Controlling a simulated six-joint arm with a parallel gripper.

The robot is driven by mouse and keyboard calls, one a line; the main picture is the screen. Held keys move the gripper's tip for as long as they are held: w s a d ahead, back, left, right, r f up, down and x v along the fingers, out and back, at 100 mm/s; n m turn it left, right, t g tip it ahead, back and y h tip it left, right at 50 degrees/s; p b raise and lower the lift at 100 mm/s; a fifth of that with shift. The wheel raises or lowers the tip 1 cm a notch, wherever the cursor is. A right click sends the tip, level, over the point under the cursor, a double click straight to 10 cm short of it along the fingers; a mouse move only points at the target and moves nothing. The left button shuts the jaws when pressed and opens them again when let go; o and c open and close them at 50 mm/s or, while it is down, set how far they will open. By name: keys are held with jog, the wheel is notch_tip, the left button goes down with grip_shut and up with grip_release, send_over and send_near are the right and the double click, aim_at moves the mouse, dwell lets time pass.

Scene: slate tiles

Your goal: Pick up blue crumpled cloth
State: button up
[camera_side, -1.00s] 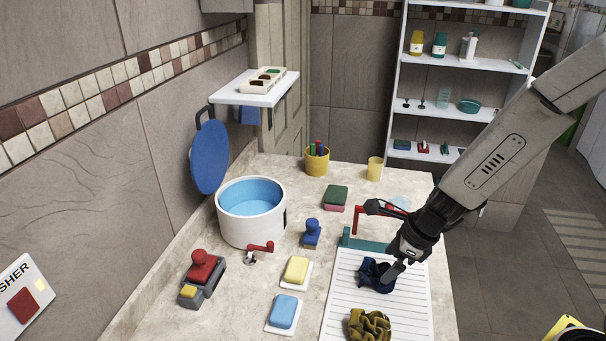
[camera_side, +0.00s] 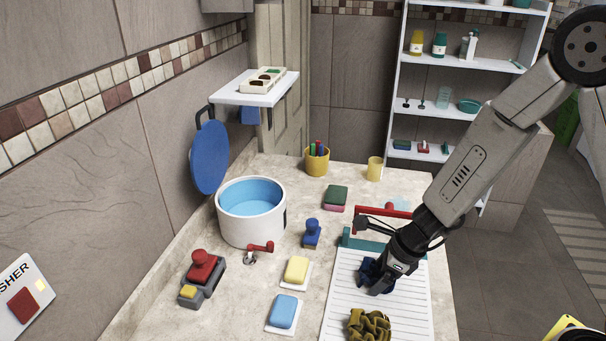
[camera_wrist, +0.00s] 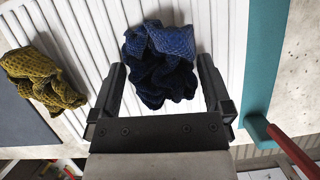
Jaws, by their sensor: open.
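The blue crumpled cloth (camera_wrist: 160,62) is dark blue and bunched up on a white ribbed board (camera_side: 345,300). In the side view the cloth (camera_side: 368,272) is partly hidden by my gripper (camera_side: 378,284), which is low over it. In the wrist view my gripper (camera_wrist: 161,85) is open, with one finger on each side of the lower part of the cloth. Gaps show between the fingers and the cloth. Whether the fingertips touch the board cannot be told.
An olive crumpled cloth (camera_side: 369,326) lies on the same board, nearer the camera. A teal bar (camera_side: 362,243) with a red handle (camera_side: 362,222) stands at the board's far end. Soap bars, a blue stamp (camera_side: 312,234) and a white pot (camera_side: 236,227) are to the left.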

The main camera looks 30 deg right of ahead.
dwell(0.5)
jog(key=c, duration=0.9)
jog(key=shift+r, duration=0.3)
jog(key=shift+r, duration=4.7)
